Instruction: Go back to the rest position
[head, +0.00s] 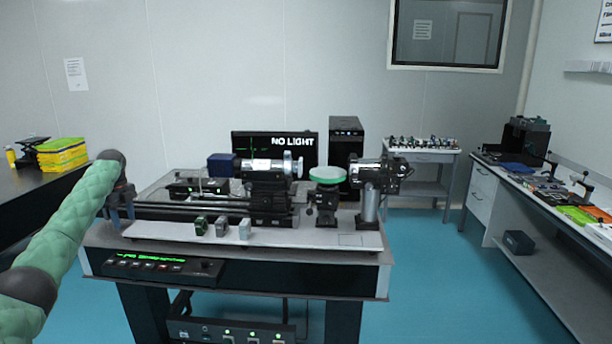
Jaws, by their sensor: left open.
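My left arm, in a green padded sleeve, comes in from the left in the head view. Its gripper (121,218) points down at the left end of the optical table (345,262). The gripper is open, and I see nothing between its fingers. It is small and dark here, and I cannot tell whether it touches the table's board. My right gripper is not in view.
The table carries an optical setup with a rail (190,211), a lens barrel (268,166), a green disc (325,174), a camera on a post (370,200) and several small blocks (222,226). A side bench (560,215) stands right. Blue floor (440,290) between is clear.

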